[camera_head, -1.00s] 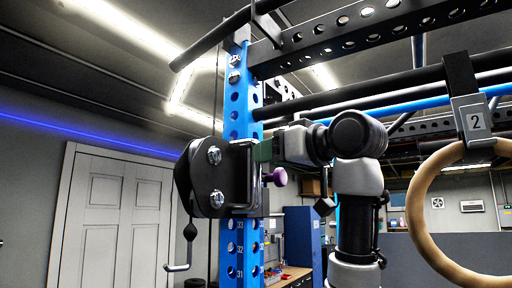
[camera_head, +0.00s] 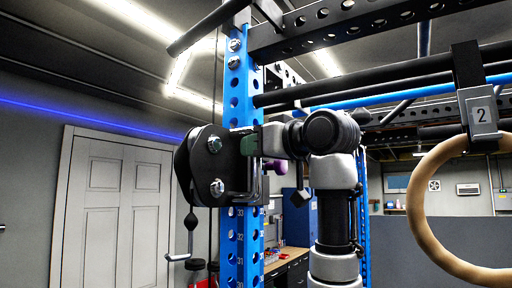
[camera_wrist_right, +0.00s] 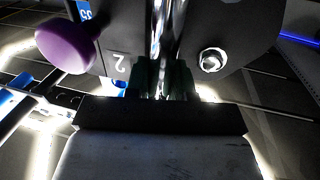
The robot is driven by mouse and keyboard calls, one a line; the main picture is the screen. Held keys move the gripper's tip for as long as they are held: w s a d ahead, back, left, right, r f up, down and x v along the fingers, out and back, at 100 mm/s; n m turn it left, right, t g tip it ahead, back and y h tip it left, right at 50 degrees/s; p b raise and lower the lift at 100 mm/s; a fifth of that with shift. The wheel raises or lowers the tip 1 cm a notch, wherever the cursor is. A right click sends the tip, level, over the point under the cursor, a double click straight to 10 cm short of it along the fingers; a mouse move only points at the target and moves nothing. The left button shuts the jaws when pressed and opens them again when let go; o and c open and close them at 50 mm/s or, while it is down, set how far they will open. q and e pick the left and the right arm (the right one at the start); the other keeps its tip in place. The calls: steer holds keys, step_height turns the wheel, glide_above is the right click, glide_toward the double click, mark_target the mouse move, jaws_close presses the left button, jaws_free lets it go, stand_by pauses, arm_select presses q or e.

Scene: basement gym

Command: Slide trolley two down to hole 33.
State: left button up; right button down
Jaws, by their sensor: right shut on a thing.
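Trolley two, a black plate carriage (camera_head: 205,170) with bolts, sits around the blue upright (camera_head: 233,90) in the head view. Its lower edge is just above the printed 33 on the upright; lower numbers show beneath. In the right wrist view its dark plate (camera_wrist_right: 195,25) carries a white 2, and a purple knob (camera_wrist_right: 66,42) sticks out beside it; the knob also shows in the head view (camera_head: 275,167). My right gripper (camera_head: 252,144) is shut on the trolley's metal handle (camera_wrist_right: 160,40). The hole behind the trolley is hidden. My left gripper is out of view.
A wooden ring (camera_head: 424,215) hangs at the right under a plate marked 2. Black and blue rack bars cross above my right arm. A white door (camera_head: 110,210) and a workbench (camera_head: 288,262) stand behind.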

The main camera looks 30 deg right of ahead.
mark_target(256, 198)
step_height(256, 198, down, 10)
steer(key=b, duration=0.8)
steer(key=shift+f+b, duration=0.1)
steer(key=shift+b, duration=0.3)
steer(key=c, duration=1)
jaws_free()
steer(key=s+b, duration=0.1)
steer(key=s, duration=0.2)
steer(key=s+d+b, duration=0.1)
steer(key=s+b, duration=0.1)
steer(key=s, duration=0.2)
steer(key=s+d+b, duration=0.1)
steer(key=s, duration=0.2)
steer(key=shift+s, duration=0.35)
steer(key=shift+d, duration=0.1)
